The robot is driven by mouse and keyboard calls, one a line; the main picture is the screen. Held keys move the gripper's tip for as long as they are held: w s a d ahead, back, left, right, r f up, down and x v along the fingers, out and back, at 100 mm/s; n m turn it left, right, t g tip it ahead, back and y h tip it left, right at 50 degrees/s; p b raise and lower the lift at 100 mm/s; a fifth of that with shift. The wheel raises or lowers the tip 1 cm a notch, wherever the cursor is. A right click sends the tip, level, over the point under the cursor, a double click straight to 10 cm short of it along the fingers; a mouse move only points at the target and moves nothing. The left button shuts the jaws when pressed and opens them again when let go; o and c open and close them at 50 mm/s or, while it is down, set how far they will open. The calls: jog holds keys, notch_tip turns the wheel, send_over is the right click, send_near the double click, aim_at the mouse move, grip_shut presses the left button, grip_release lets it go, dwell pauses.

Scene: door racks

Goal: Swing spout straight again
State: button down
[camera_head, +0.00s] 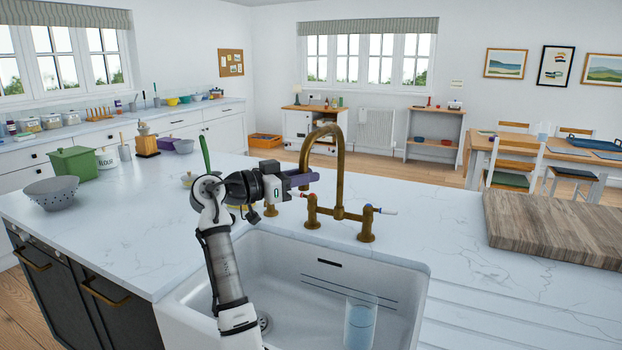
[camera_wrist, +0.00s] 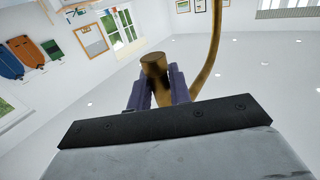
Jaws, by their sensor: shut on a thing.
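The brass tap stands behind the white sink (camera_head: 410,300), with its tall arched spout (camera_head: 341,170) turned so that its free end lies to the left of its base. My gripper (camera_head: 304,178) reaches in from the left at the height of that free end. In the wrist view, the purple fingers of my gripper (camera_wrist: 160,92) stand on both sides of the brass spout end (camera_wrist: 154,66) and are shut on it. The pipe of the spout (camera_wrist: 212,50) curves away on the right there. In the head view, the fingers partly hide the spout's end.
A tap handle (camera_head: 378,210) with a white tip stands right of the spout; the left one is close below my gripper. A glass with blue liquid (camera_head: 360,322) stands in the sink. A wooden board (camera_head: 560,225) lies at the right. A colander (camera_head: 52,192) stands at the left.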

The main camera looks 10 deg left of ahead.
jog(key=shift+r, duration=0.25)
jog(key=c, duration=1.3)
grip_release()
jog(key=shift+c, duration=0.2)
jog(key=shift+f, duration=0.1)
jog(key=shift+s, duration=0.1)
jog(key=b+v, duration=0.4)
jog(key=v, duration=0.9)
jog(key=shift+s+a, duration=0.15)
jog(key=shift+a, duration=0.15)
